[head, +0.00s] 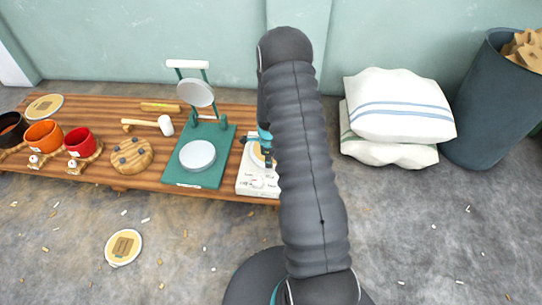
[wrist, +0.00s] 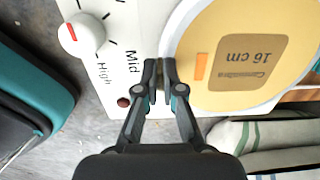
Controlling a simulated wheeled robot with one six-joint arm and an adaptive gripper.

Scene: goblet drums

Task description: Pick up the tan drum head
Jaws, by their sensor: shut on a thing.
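The tan drum head (wrist: 225,40) is a flat disc with a pale rim and a brown label reading "16 cm". It lies over, or just above, the white appliance (wrist: 110,25); I cannot tell whether they touch. My gripper (wrist: 166,78) is shut on the near rim of the disc in the wrist view. In the head view a part of the drum head (head: 257,155) shows beside my arm, which hides the rest. The gripper there (head: 262,143) is partly hidden too.
The green press (head: 198,155) stands left on the wooden bench (head: 140,185). Similar discs lie on the bench (head: 44,107) and floor (head: 123,247). White sacks (head: 400,105) and a grey bin (head: 488,105) stand right.

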